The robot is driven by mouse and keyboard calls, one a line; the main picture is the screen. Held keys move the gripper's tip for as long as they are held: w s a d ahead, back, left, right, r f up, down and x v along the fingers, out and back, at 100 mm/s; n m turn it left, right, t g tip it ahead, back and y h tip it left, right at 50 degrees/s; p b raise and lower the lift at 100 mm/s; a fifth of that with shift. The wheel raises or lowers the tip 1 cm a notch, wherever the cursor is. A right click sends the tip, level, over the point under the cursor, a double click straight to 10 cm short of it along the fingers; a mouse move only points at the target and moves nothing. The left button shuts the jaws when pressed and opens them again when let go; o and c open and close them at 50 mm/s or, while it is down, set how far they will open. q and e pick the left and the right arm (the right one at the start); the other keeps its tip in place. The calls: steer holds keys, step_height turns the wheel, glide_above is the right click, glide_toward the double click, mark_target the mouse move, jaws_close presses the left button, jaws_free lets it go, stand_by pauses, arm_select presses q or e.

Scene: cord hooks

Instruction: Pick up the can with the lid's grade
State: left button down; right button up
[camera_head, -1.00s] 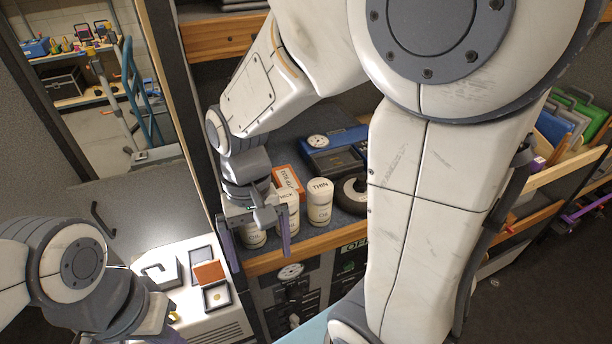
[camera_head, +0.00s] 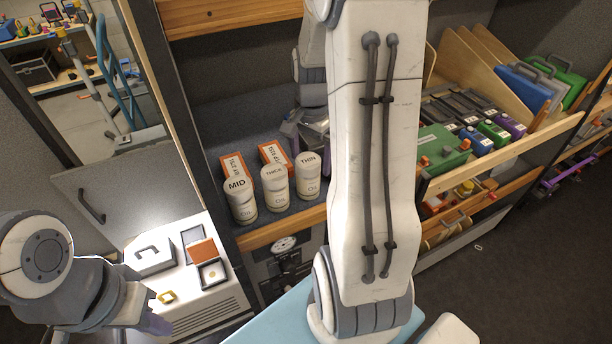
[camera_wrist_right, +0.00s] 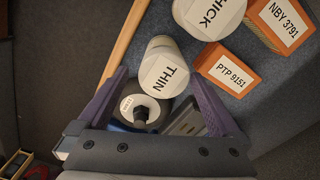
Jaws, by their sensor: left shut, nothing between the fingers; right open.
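Three cream cans with white lids stand in a row on the shelf: MID (camera_head: 241,207), THICK (camera_head: 275,191) and THIN (camera_head: 308,178). My right gripper (camera_head: 308,133) is behind the THIN can, partly hidden by my own arm. In the right wrist view my right gripper (camera_wrist_right: 160,76) is open and empty. A round white disc (camera_wrist_right: 132,104) with a dark knob and small unreadable print lies between the fingers' bases. My left gripper (camera_head: 155,322) is shut and empty at lower left.
Orange boxes (camera_head: 234,168) stand right behind the cans; in the wrist view they read PTP 9151 (camera_wrist_right: 226,70) and NBY 3791 (camera_wrist_right: 282,22). A wooden shelf edge (camera_head: 270,233) runs in front. A white cabinet (camera_head: 190,300) holds small cases at left. Racks (camera_head: 510,160) fill the right.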

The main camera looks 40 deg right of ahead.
mark_target(309, 179)
step_height(309, 179, down, 3)
steer(key=shift+a+r, duration=0.1)
step_height(309, 179, down, 5)
steer(key=p, duration=0.2)
steer(key=shift+w+r+p, duration=0.15)
steer(key=shift+r+p, duration=0.05)
steer(key=shift+p, duration=0.1)
steer(key=shift+f, duration=0.3)
jaws_close()
